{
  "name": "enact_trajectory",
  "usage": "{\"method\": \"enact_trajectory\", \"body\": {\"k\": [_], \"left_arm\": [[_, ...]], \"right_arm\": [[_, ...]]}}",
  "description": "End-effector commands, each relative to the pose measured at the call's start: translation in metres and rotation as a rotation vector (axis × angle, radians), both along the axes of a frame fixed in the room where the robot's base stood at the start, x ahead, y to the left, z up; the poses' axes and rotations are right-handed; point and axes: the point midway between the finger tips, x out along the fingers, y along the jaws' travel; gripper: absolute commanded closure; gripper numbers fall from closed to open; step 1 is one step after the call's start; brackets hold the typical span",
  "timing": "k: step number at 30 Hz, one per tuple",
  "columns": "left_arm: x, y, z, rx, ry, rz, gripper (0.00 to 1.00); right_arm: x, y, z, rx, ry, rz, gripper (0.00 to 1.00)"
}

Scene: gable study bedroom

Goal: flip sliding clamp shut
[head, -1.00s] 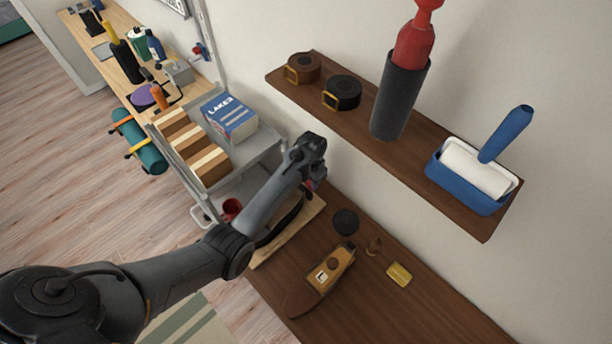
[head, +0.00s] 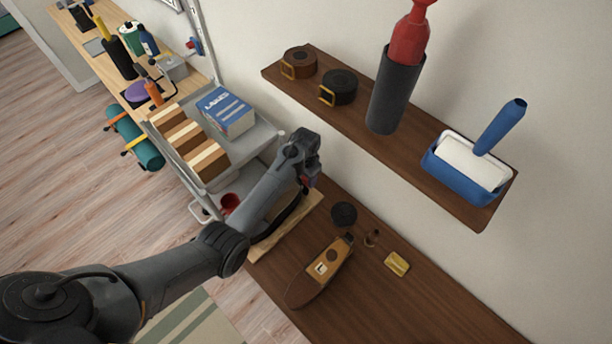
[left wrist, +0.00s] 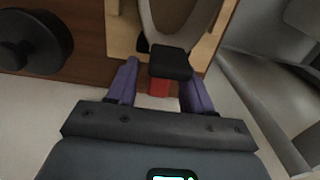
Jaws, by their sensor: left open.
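My left arm reaches across to a pale board (head: 262,252) with a dark curved object on it. My left gripper (head: 309,181) is at the board's far end, partly hidden by my own wrist. In the left wrist view its two purple fingers (left wrist: 160,90) are open, one on each side of a black block (left wrist: 171,63) with a red part (left wrist: 159,87) below it. These look like the sliding clamp; whether the fingers touch it I cannot tell. A grey-brown curved frame (left wrist: 150,25) rises behind the block, over the pale board (left wrist: 122,30). My right gripper is not in view.
On the dark brown bench (head: 400,310) are a wooden plane-like tool (head: 318,275), a black disc (head: 343,214) and a yellow block (head: 397,263). A shelf (head: 400,145) holds tapes, a cylinder and a roller tray. A grey cart (head: 258,140) stands left.

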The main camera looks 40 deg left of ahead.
Motion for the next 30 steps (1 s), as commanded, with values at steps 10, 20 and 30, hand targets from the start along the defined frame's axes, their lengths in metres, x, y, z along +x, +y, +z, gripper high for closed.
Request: {"method": "enact_trajectory", "body": {"k": [10, 20, 30], "left_arm": [[0.000, 0.000, 0.029, 0.000, 0.000, 0.000, 0.49], [0.000, 0.000, 0.073, 0.000, 0.000, 0.001, 0.49], [0.001, 0.000, 0.104, 0.000, -0.002, 0.000, 0.49]], "right_arm": [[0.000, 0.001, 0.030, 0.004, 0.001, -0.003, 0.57], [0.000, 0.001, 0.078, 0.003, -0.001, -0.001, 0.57], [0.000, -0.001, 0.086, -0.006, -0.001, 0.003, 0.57]]}}
